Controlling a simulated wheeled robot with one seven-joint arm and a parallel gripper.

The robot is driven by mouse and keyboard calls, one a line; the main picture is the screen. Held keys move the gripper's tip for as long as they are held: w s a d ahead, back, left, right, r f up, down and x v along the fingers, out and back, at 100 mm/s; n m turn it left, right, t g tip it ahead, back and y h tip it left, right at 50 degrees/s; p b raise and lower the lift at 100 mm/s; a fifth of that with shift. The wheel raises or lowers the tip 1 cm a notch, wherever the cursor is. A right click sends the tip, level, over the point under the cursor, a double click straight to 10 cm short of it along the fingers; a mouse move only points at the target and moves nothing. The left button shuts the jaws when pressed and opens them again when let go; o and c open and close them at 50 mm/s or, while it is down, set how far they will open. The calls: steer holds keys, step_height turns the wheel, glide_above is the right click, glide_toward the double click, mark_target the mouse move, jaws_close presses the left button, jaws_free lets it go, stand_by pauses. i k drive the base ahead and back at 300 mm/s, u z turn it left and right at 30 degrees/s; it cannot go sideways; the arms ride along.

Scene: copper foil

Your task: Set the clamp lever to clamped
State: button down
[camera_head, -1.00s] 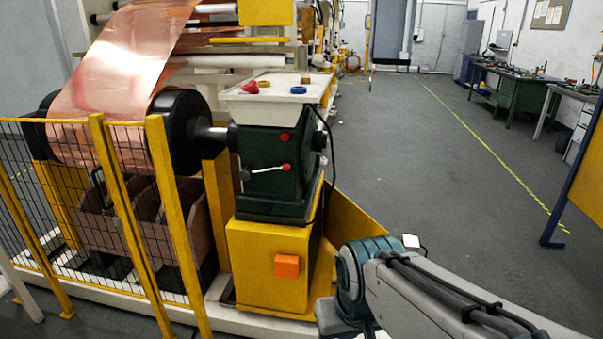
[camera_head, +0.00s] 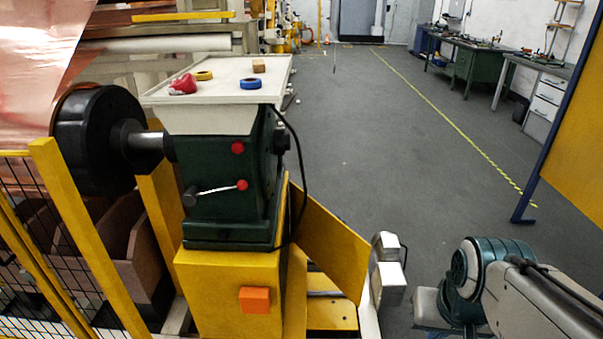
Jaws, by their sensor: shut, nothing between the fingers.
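The clamp lever (camera_head: 217,190) is a thin silver rod on the front of a dark green machine housing (camera_head: 225,220). It runs from a dark pivot at its left to a red ball knob (camera_head: 242,185) at its right, tilted slightly upward to the right. A second red knob (camera_head: 237,147) sits above it on the same face. What appears to be my gripper (camera_head: 385,268) is a pale grey block to the right of the machine and lower than the lever, well apart from it. It looks shut and empty; its fingertips are hard to make out.
A yellow base (camera_head: 225,285) with an orange box (camera_head: 254,300) carries the housing. A slanted yellow panel (camera_head: 330,245) stands between machine and gripper. A black cable hangs along the housing's right side. Yellow mesh fencing (camera_head: 65,200) is at left. Open floor lies to the right.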

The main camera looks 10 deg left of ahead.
mark_target(192, 194)
steer(key=u, duration=0.3)
steer(key=i, duration=0.95)
steer(key=u, duration=0.65)
